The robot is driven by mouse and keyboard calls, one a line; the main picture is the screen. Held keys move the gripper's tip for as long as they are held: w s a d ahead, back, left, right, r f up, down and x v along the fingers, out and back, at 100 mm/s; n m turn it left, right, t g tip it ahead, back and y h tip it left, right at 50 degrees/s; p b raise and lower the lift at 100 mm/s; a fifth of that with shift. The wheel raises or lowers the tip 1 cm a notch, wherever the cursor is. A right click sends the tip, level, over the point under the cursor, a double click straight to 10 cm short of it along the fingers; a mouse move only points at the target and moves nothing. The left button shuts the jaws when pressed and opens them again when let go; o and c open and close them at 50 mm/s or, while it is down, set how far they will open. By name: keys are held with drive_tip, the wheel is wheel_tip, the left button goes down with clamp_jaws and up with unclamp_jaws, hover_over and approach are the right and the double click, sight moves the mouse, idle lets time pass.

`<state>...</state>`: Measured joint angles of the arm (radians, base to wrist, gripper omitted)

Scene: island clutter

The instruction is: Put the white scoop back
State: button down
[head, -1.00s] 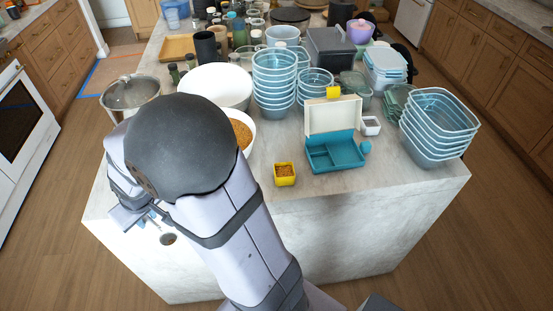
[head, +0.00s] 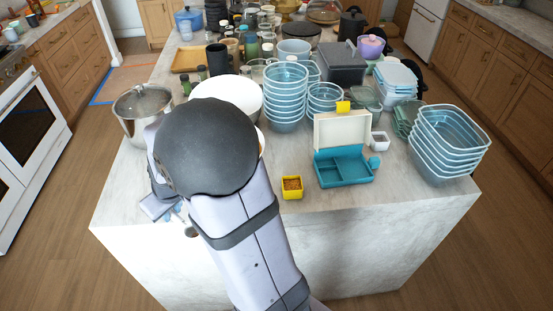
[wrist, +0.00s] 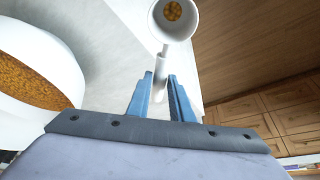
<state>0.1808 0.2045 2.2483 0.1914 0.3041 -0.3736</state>
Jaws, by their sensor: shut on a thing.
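The white scoop (wrist: 174,20) is in my gripper (wrist: 160,80), whose blue fingers are shut on its handle in the wrist view. Its round cup points away from me and has a little orange-brown grain at the bottom. In the head view my gripper (head: 180,215) is low at the island's front left edge, mostly hidden by my arm. A white bowl of the same grain (wrist: 65,85) is left of the scoop in the wrist view, apart from it. In the head view my arm hides nearly all of that bowl.
A small yellow box of grain (head: 291,187) and an open teal lunch box (head: 343,168) stand right of my arm. Stacked clear containers (head: 445,150), stacked tubs (head: 285,95) and a steel pot (head: 140,112) crowd the marble island (head: 400,215). Its front strip is clear.

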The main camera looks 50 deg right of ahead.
drive_tip(key=s+d+r+m+h+p, duration=0.1)
drive_tip(key=s+d+r+m, duration=0.2)
drive_tip(key=d, duration=0.5)
drive_tip(key=s+d+r+m+h, duration=0.1)
drive_tip(key=d+r+m, duration=0.2)
drive_tip(key=d+r, duration=0.3)
drive_tip(key=m+g+h+b, duration=0.1)
drive_tip(key=m+g+b, duration=0.1)
drive_tip(key=m+b, duration=0.15)
hover_over(284, 151)
drive_tip(key=s+a, duration=0.1)
wheel_tip(284, 151, down, 5)
drive_tip(key=shift+a+f+p, duration=0.15)
drive_tip(key=shift+f+p, duration=1.6)
drive_tip(key=shift+f, duration=3.45)
drive_tip(key=shift+f, duration=0.1)
drive_tip(key=shift+f, duration=0.15)
drive_tip(key=c, duration=1.6)
unclamp_jaws()
